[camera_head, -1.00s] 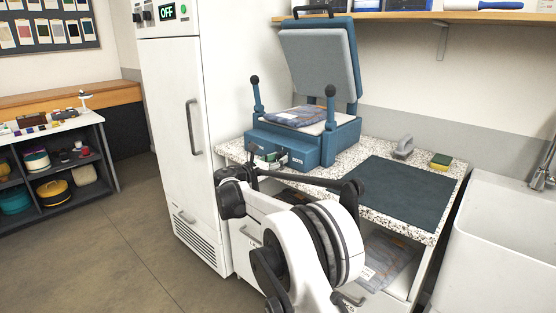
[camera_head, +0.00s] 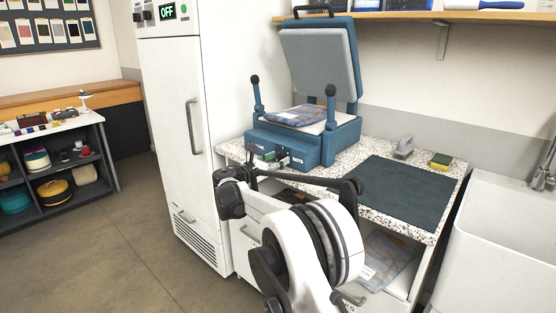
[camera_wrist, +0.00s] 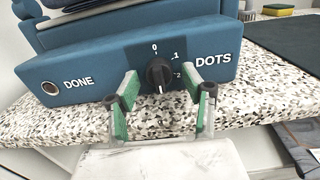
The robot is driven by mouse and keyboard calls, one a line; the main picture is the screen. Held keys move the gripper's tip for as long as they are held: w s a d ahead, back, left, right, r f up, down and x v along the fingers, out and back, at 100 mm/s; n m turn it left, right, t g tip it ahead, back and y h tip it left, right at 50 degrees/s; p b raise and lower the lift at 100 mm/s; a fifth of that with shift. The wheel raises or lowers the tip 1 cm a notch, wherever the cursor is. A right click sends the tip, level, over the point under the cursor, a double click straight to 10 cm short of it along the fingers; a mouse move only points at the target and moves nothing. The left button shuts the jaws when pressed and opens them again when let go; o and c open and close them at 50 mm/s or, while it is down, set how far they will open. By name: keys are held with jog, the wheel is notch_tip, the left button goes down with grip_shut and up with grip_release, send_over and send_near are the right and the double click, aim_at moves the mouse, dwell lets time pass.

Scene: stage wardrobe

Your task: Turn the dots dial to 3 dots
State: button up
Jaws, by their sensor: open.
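The black dots dial (camera_wrist: 158,74) sits on the front of the blue press (camera_head: 330,146), with 0 above it and 1 and 2 down its right side. A light mark shows at the dial's lower edge; I cannot tell surely which number it points to. My gripper (camera_wrist: 160,92) is open, its green-padded fingertips on either side of the dial's lower part, apart from it as far as I can see. In the head view my gripper (camera_head: 275,161) is in front of the press and mostly hides the dial.
A DONE button (camera_wrist: 50,88) is left of the dial. The press lid (camera_head: 318,62) is raised over folded fabric (camera_head: 296,115). A white cabinet stands left.

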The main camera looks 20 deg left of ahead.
jog(key=v, duration=1.1)
jog(key=shift+s, duration=0.3)
jog(key=shift+a, duration=0.15)
jog(key=d+r+m+g+p, duration=0.1)
jog(key=d+r+m+g, duration=0.35)
jog(key=d, duration=1.05)
jog(key=d+r+m+g+p, duration=0.1)
jog(key=d+r+m, duration=0.5)
jog(key=d, duration=0.8)
jog(key=s+d+r+m+g+y+p, duration=0.1)
jog(key=s+d+r+m, duration=0.15)
jog(key=d, duration=0.35)
jog(key=s+d+r+m+g+p, duration=0.1)
jog(key=s+d, duration=0.3)
jog(key=d, duration=0.2)
jog(key=s+d+m+g+y+p, duration=0.1)
jog(key=s+d+m+g+y, duration=0.1)
jog(key=s+d+m, duration=0.95)
jog(key=s+d+f+m+y+p, duration=0.1)
jog(key=s+d+f+m, duration=0.1)
jog(key=s, duration=0.9)
jog(key=s+d+f+m+y+p, duration=0.1)
jog(key=s+d+f+m+y, duration=0.1)
jog(key=s, duration=0.9)
notch_tip(320, 180, down, 3)
jog(key=shift+d+r+m, duration=0.1)
jog(key=shift+d+m, duration=0.6)
jog(key=shift+m, duration=0.35)
